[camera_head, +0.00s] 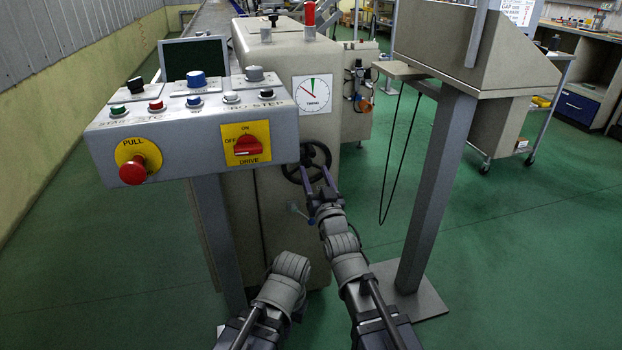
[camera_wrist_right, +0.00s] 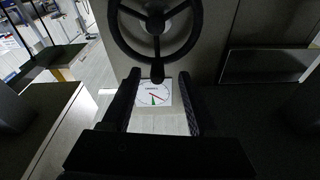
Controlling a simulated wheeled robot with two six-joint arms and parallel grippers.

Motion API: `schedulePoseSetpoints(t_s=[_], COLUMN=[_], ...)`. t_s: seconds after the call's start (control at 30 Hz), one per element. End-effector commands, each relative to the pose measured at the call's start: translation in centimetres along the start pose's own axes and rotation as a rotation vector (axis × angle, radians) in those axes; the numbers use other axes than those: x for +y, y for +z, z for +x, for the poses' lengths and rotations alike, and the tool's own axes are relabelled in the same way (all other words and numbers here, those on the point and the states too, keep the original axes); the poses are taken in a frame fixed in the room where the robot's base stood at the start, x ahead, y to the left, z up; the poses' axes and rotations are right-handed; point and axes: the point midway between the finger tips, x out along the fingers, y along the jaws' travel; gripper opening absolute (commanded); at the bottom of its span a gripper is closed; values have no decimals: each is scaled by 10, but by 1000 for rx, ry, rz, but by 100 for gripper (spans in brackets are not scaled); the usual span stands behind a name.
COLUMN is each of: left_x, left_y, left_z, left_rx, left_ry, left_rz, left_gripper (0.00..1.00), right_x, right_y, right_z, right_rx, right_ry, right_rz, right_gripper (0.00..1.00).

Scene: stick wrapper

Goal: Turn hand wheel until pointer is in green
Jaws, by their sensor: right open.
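The black hand wheel (camera_head: 307,152) is on the right side of the beige machine front, below the TIMING dial (camera_head: 312,94). The dial is white with a green sector at its top; its thin reddish pointer leans to the upper left, outside the green. In the right wrist view the hand wheel (camera_wrist_right: 155,22) has spokes and a dark handle knob (camera_wrist_right: 157,72), and the dial (camera_wrist_right: 153,93) shows upside down. My right gripper (camera_head: 317,171) is open at the wheel's lower part, its fingers on either side of the knob. My left gripper is not visible, only my left arm.
A grey control panel (camera_head: 190,135) with buttons, a red stop knob (camera_head: 132,170) and a drive switch (camera_head: 247,146) juts out left of the wheel. A grey post (camera_head: 437,185) stands to the right with a hanging cable (camera_head: 388,165). Green floor lies between.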

Motion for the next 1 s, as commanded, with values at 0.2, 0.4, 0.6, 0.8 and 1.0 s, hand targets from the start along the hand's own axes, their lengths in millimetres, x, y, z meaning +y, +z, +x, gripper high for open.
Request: schedulePoseSetpoints(t_s=[0.2,0.4,0.6,0.8,1.0], left_x=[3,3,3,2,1], left_y=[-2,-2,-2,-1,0], left_z=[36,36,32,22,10], left_rx=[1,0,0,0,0], left_ry=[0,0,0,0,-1], left_rz=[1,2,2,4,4], left_gripper=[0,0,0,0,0], right_x=[5,5,4,4,3], right_y=[0,-6,-8,-12,-18], right_z=[-6,-7,1,26,57], right_rx=[157,185,183,182,182], right_ry=[-22,-26,-26,-26,-26], right_rz=[17,20,20,20,20], right_gripper=[60,60,60,60,60])
